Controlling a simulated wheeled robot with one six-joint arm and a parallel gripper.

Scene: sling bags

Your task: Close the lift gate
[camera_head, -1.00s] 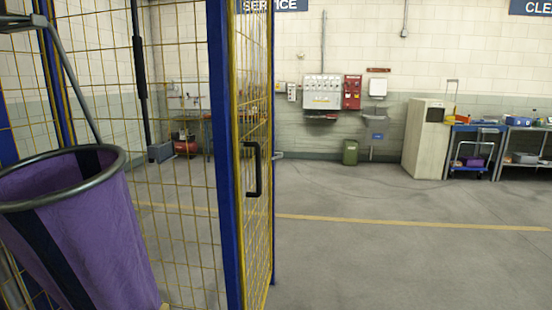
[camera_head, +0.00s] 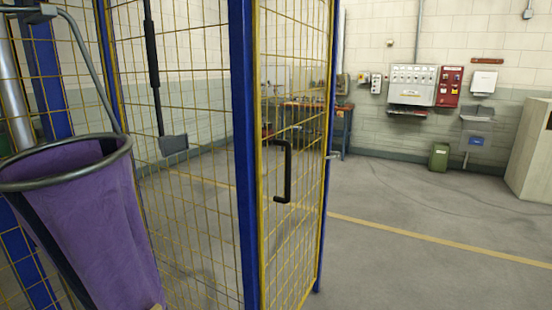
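The gate (camera_head: 300,215) is a yellow-framed mesh panel at the centre of the head view, seen at a steep angle. It stands between a blue post (camera_head: 245,150) on its left and a thin blue upright (camera_head: 331,120) on its right. A black D-shaped handle (camera_head: 286,172) is on its face. A small metal latch piece (camera_head: 333,156) sticks out at the right edge. I cannot tell whether the gate is fully shut. My gripper is not in view, and nothing is seen touching the handle.
A purple bag (camera_head: 100,230) hangs from a grey hoop at the near left, in front of mesh fencing (camera_head: 190,110). Open grey floor (camera_head: 420,275) with a yellow line lies to the right. A green bin (camera_head: 439,157) and a beige cabinet (camera_head: 530,150) stand by the back wall.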

